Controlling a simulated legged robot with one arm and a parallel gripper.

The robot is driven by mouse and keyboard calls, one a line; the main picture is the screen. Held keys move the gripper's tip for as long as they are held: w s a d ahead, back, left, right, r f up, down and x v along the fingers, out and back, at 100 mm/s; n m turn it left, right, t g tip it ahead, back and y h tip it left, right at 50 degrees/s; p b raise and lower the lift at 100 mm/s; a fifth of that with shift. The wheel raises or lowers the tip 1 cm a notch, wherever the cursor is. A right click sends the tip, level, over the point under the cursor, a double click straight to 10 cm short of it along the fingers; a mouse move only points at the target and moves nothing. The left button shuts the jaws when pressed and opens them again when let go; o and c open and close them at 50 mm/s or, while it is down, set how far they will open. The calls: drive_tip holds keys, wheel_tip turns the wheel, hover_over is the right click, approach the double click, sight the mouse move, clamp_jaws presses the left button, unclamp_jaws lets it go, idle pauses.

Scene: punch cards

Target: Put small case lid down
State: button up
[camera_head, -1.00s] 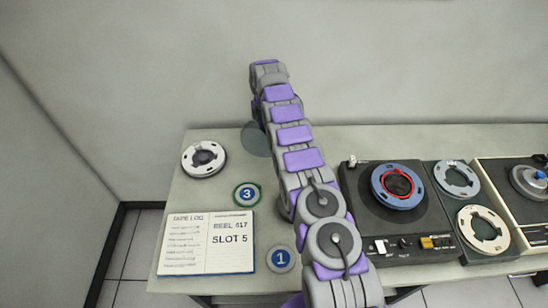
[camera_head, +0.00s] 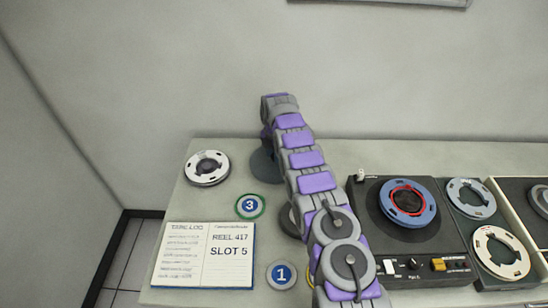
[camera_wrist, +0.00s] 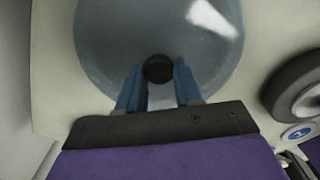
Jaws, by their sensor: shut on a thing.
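The small case lid (camera_wrist: 115,45) is a round, clear, grey-blue dome with a dark knob (camera_wrist: 158,68) at its middle. In the wrist view my gripper (camera_wrist: 159,76) has its two blue fingers closed on either side of the knob. In the head view the lid (camera_head: 263,168) shows partly behind my arm, at the back left part of the table. My gripper is hidden there by the arm. I cannot tell whether the lid's rim touches the table.
A white reel (camera_head: 207,167) lies left of the lid. A green-rimmed disc marked 3 (camera_head: 250,206), an open log book (camera_head: 205,254) and a disc marked 1 (camera_head: 282,275) lie nearer. A tape machine (camera_head: 408,236) with a blue reel stands right of my arm.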

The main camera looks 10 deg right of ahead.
sight(270, 161)
drive_tip(key=shift+a+f, duration=0.3)
drive_tip(key=shift+a, duration=0.1)
drive_tip(key=shift+a+r, duration=0.1)
drive_tip(key=shift+a, duration=0.45)
drive_tip(key=o, duration=1.1)
drive_tip(key=shift+d, duration=0.8)
drive_tip(key=shift+c, duration=0.2)
drive_tip(key=shift+a+r, duration=0.3)
drive_tip(key=shift+a, duration=0.15)
wheel_tip(270, 161, up, 12)
drive_tip(key=p, duration=0.5)
drive_tip(key=shift+a+f+p, duration=0.2)
drive_tip(key=shift+f+p, duration=0.05)
drive_tip(key=shift+p, duration=0.15)
